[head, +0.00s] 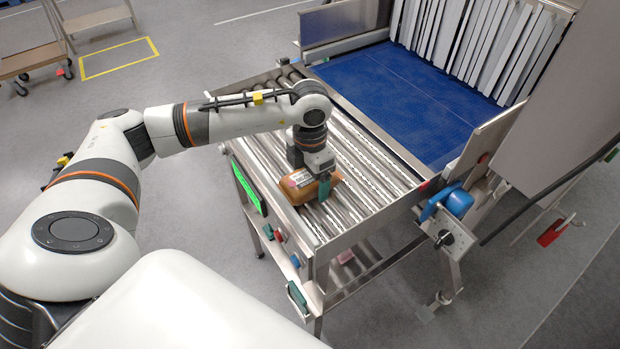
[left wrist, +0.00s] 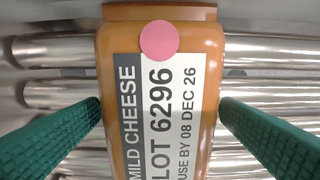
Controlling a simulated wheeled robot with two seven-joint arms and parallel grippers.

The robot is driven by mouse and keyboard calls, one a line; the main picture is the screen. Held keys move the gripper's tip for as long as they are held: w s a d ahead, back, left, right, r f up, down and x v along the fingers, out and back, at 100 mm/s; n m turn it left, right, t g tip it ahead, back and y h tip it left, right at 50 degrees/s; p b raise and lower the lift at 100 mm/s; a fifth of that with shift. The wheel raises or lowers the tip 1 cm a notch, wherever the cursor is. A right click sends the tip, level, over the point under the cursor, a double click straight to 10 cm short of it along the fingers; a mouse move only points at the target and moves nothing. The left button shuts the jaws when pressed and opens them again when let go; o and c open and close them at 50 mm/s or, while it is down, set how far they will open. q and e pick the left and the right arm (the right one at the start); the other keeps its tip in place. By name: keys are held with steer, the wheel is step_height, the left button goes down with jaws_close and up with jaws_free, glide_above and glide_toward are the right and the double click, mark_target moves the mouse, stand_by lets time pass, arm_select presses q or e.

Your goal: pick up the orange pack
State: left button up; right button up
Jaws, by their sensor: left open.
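The orange pack (head: 296,190) lies on the metal rollers of the conveyor (head: 365,185). In the left wrist view the pack (left wrist: 205,48) has a label reading "MILD CHEESE" and "LOT 6296", with a pink round sticker. My left gripper (head: 312,188) points down over the pack. Its two green fingers stand open on either side of it, and in the left wrist view (left wrist: 160,105) small gaps show between fingers and pack. The pack's lower end runs out of the left wrist view. My right gripper is not in view.
A blue belt (head: 400,95) leads under hanging strip curtains (head: 485,45) beyond the rollers. A metal side plate (head: 480,145) stands at the right. The rollers around the pack are clear. A cart (head: 30,60) stands far off at the left.

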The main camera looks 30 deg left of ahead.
arm_select(q)
steer(key=c, duration=1.4)
steer(key=shift+o, duration=0.2)
steer(key=shift+r, duration=0.15)
steer(key=shift+w+r, duration=0.1)
steer(key=shift+r, duration=0.25)
step_height(320, 180, up, 8)
steer(key=b, duration=0.3)
steer(key=shift+r, duration=0.55)
